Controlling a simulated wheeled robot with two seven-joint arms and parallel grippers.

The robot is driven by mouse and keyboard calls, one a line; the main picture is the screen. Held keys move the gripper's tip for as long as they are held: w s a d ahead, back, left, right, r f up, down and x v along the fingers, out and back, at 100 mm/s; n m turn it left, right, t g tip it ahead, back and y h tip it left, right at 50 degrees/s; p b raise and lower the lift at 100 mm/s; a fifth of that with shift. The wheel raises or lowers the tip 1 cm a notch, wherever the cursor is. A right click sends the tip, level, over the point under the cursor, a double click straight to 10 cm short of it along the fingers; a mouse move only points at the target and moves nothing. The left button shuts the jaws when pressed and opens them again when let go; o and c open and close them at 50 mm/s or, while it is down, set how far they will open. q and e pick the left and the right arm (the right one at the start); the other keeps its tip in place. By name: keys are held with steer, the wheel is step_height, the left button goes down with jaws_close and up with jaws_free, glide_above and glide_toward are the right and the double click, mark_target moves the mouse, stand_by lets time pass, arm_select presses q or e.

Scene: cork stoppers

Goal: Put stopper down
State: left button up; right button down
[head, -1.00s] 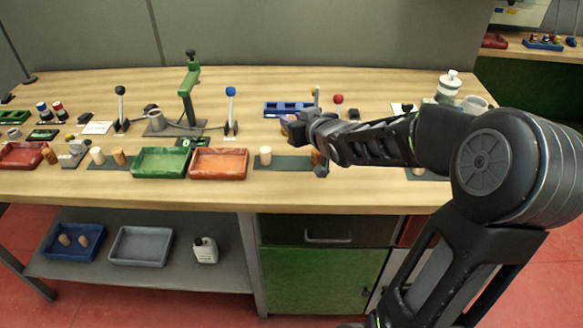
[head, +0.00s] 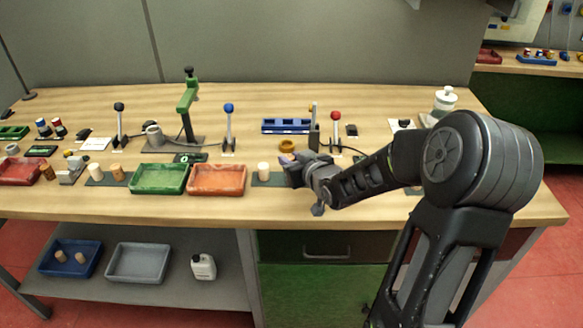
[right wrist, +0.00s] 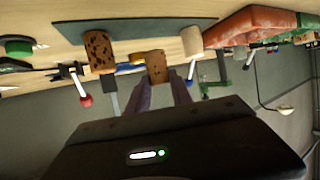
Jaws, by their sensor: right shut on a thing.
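My right gripper (right wrist: 158,88) is shut on a brown speckled cork stopper (right wrist: 155,66), gripped at the fingertips in the right wrist view. In the head view this gripper (head: 287,162) is over the front part of the bench, just right of a pale stopper (head: 263,171). The held stopper is not clear there. The pale stopper stands on a dark mat (head: 272,184) and also shows in the wrist view (right wrist: 191,40). Another brown speckled cork (right wrist: 98,52) stands at the mat in the wrist view. Whether the held stopper touches anything is unclear. My left gripper is out of view.
An orange tray (head: 217,192) and a green tray (head: 158,190) lie left of the mat. The front bench strip beside the orange tray is bare.

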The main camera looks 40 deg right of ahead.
step_height(320, 180, down, 3)
steer(key=shift+r, duration=0.1)
steer(key=shift+f, duration=0.2)
steer(key=c, duration=1.1)
jaws_free()
steer(key=shift+r, duration=0.1)
steer(key=shift+c, duration=0.2)
